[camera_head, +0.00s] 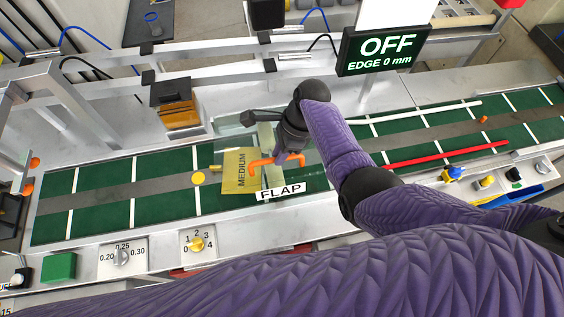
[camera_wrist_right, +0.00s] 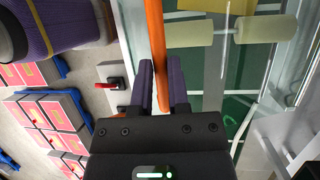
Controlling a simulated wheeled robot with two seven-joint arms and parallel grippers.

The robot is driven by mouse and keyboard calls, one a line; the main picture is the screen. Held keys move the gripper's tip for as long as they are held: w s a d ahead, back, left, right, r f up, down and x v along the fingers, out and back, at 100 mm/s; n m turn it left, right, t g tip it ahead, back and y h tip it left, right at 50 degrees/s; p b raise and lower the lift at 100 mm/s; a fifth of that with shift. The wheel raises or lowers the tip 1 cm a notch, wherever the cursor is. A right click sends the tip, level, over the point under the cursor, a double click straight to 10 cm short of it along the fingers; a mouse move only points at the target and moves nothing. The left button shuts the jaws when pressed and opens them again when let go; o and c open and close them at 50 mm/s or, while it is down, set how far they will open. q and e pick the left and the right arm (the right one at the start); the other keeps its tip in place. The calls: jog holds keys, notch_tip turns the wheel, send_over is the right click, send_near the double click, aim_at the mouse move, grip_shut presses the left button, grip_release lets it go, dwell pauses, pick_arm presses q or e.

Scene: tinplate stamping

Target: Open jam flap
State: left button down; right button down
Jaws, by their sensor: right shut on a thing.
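The jam flap's orange handle (camera_head: 262,162) stands above the label reading FLAP (camera_head: 280,191), over the green conveyor. My right gripper (camera_head: 284,155) is at the handle, and its jaws are shut on it. In the right wrist view the orange bar (camera_wrist_right: 155,40) runs between the two dark fingers of the right gripper (camera_wrist_right: 160,88). A clear panel (camera_head: 232,141) lies behind the handle, but its exact angle is hard to tell. My left gripper is out of view.
A yellow piece marked MEDIUM (camera_head: 240,172) lies left of the handle. A display (camera_head: 383,50) reads OFF, EDGE 0 mm. Pale rollers (camera_wrist_right: 265,28) lie beyond the handle. A green button (camera_head: 59,267) and a yellow dial (camera_head: 196,243) line the front edge.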

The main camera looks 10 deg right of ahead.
jog(key=w+r, duration=0.4)
jog(key=r, duration=0.2)
jog(key=shift+w+r, duration=0.35)
jog(key=shift+w, duration=0.05)
